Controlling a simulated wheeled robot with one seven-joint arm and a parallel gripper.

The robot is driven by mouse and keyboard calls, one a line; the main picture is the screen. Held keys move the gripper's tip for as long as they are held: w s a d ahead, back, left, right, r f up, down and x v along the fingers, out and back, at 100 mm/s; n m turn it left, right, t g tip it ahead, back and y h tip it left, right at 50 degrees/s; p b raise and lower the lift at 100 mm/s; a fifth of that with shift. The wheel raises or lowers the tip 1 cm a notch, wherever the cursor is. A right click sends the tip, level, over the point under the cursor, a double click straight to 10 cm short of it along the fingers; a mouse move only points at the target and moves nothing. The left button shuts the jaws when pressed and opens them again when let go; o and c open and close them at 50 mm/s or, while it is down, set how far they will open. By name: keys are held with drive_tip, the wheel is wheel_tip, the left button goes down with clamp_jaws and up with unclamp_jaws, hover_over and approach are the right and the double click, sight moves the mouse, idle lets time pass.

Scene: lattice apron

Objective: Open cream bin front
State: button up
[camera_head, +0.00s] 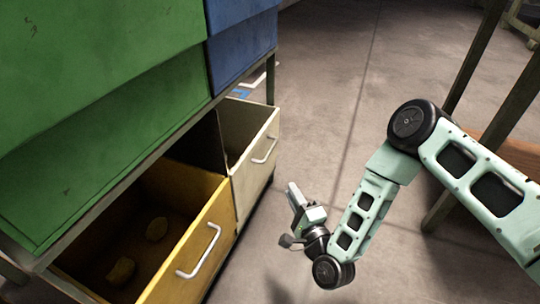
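The cream bin (254,172) stands pulled out of the lower part of the rack, beside the yellow bin. Its open top shows a pale inner wall and a dark inside; I see nothing lying in it. A pale bar handle (265,150) is on its front. My gripper (294,192) is to the right of and below that handle, apart from it, over the floor. It seems to hold nothing. The fingers are small and seen at a slant, so I cannot tell whether they are open or shut.
The yellow bin (183,258) is also pulled out, with a white handle (203,252) and two yellowish lumps inside. Green (100,95) and blue (243,40) bins stand above. Dark posts (478,55) rise at the right. The floor between is clear.

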sight(270, 149)
drive_tip(key=shift+b+x, duration=3.35)
drive_tip(key=shift+x, duration=4.85)
drive_tip(key=shift+r, duration=0.25)
drive_tip(key=shift+d, duration=0.1)
clamp_jaws()
